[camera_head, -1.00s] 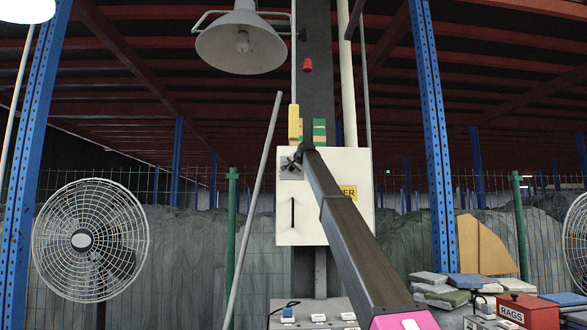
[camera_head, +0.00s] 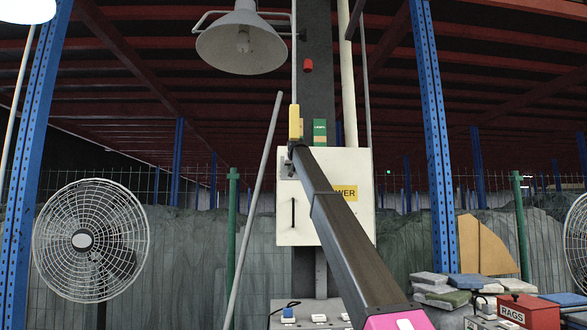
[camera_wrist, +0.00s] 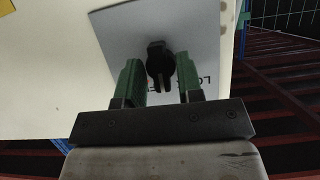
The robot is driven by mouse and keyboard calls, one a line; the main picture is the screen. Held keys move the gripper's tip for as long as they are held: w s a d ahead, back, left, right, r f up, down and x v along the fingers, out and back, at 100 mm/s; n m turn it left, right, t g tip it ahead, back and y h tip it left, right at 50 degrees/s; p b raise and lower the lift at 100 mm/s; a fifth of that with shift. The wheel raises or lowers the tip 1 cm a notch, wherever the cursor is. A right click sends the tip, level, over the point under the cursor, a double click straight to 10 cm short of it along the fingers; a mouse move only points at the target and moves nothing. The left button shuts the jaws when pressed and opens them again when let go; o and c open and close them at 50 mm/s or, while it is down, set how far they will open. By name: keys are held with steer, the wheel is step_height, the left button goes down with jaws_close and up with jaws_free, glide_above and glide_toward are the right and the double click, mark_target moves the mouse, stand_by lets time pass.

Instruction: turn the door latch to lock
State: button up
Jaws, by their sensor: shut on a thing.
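The black door latch (camera_wrist: 160,66) sits on a grey plate (camera_wrist: 118,36) in the wrist view. Some letters on the plate are partly covered by a finger. My gripper (camera_wrist: 159,78) has its two green fingers on either side of the latch and is shut on it. In the head view, the white cabinet (camera_head: 290,232) with a black door handle (camera_head: 293,212) hangs on the grey column. The latch cannot be made out there.
A yellow label (camera_head: 346,193) is partly covered by my arm. A grey lamp (camera_head: 241,42) hangs above, and a slanted pole (camera_head: 255,200) stands left of the cabinet. A fan (camera_head: 88,240) is far left. A red rags box (camera_head: 527,311) is lower right.

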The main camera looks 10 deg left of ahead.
steer(key=shift+a+f+n+t+h, duration=0.15)
steer(key=shift+n+t+h, duration=0.25)
steer(key=shift+n+h, duration=0.85)
steer(key=shift+a+r+n+t+h, duration=0.1)
steer(key=shift+n+t+h, duration=0.45)
steer(key=shift+n, duration=1.3)
steer(key=shift+h, duration=0.3)
steer(key=o, duration=0.9)
steer(key=shift+s, duration=0.15)
steer(key=v, duration=1)
steer(key=shift+s, duration=0.25)
